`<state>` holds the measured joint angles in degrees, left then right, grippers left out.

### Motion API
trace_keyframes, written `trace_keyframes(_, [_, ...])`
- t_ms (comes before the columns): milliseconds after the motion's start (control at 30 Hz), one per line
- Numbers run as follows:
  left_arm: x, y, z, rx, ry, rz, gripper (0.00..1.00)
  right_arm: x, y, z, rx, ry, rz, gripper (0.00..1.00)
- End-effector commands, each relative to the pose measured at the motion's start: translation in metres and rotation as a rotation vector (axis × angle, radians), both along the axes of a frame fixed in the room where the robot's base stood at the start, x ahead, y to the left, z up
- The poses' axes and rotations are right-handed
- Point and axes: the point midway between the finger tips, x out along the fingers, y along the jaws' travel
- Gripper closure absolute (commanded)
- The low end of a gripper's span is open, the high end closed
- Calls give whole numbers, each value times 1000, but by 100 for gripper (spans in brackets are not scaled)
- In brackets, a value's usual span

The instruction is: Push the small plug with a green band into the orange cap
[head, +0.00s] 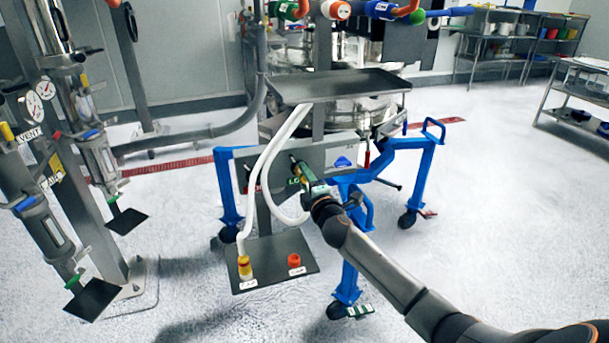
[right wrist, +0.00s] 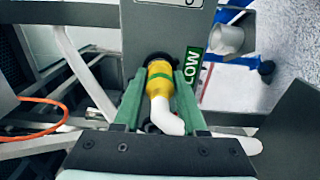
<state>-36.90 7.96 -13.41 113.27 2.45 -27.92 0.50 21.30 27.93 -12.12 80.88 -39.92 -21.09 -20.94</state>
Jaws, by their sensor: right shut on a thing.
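The small plug with a green band (right wrist: 159,77) is yellow, with a white hose elbow at its near end. My right gripper (head: 305,174) is shut on it, with a green finger on each side in the right wrist view (right wrist: 159,90). The plug's far end meets a dark round fitting on the grey panel beside the "LOW" label; I cannot tell whether it sits inside. The orange cap (head: 294,260) stands on the lower dark plate (head: 268,242), below my right gripper and apart from it. My left gripper is out of view.
Another yellow plug (head: 244,268) on a white hose (head: 262,165) stands left of the orange cap. An upper dark tray (head: 340,86) overhangs the panel.

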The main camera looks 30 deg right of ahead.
Motion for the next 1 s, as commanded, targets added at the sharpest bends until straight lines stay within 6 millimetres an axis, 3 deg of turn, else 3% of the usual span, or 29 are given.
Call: trace_keyframes(1000, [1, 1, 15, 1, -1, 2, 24, -40, 10, 0, 1, 1, 1, 100])
